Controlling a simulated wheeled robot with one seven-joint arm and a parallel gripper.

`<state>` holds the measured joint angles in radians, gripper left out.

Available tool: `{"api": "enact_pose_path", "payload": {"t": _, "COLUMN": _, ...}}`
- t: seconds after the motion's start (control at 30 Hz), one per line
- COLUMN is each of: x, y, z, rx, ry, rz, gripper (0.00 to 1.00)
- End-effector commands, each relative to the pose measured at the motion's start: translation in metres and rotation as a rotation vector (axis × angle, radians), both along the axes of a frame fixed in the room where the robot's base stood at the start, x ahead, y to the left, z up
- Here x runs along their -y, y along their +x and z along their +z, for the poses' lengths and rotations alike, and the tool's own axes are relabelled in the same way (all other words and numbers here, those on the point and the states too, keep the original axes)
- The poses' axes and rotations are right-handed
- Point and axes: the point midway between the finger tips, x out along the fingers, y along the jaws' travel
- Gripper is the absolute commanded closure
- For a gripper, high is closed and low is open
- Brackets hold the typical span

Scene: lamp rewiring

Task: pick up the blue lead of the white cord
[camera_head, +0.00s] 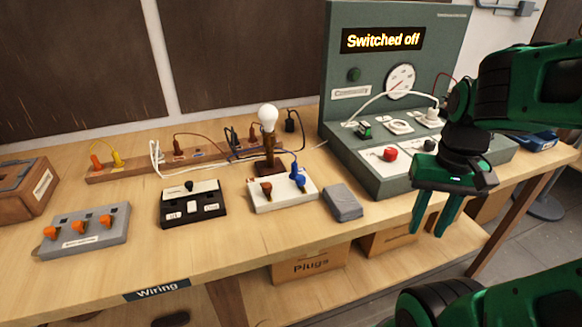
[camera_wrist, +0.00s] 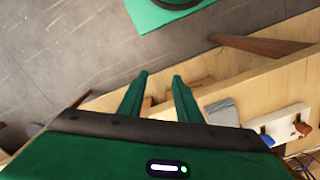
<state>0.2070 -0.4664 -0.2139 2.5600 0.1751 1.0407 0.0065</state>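A white cord (camera_head: 157,160) hangs in loops over the wooden rail at the back left. I cannot make out a blue lead on it. A thin blue wire (camera_head: 292,158) runs to a blue terminal knob (camera_head: 298,178) on the white block; I cannot tell whether it belongs to a white cord. Another white cord (camera_head: 375,99) arcs across the green test panel to a white plug. My gripper (camera_head: 431,228) points down, open and empty, in front of the table's right part, well apart from these cords. Its two fingers (camera_wrist: 160,82) stand apart in the wrist view.
The wooden rail (camera_head: 203,155) holds several plugs and wires. A bulb lamp (camera_head: 268,119), a black switch block (camera_head: 191,206), a grey block (camera_head: 343,202) and a grey junction box (camera_head: 87,230) stand on the table. The green panel (camera_head: 350,155) rises at right. The table's front strip is clear.

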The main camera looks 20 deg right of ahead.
Motion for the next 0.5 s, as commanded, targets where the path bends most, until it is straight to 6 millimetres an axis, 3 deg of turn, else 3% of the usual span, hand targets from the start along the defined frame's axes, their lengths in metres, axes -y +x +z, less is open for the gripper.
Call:
{"api": "enact_pose_path", "payload": {"t": 0.33, "x": -0.001, "y": -0.004, "z": 0.008, "rx": 0.023, "ry": -0.001, "rz": 0.032, "gripper": 0.65}}
{"api": "enact_pose_path", "payload": {"t": 0.43, "x": -0.006, "y": 0.024, "z": 0.016, "rx": 0.05, "ry": -0.005, "rz": 0.155, "gripper": 0.65}}
{"api": "enact_pose_path", "payload": {"t": 0.5, "x": -0.013, "y": 0.059, "z": 0.025, "rx": 0.083, "ry": -0.005, "rz": 0.3, "gripper": 0.65}}
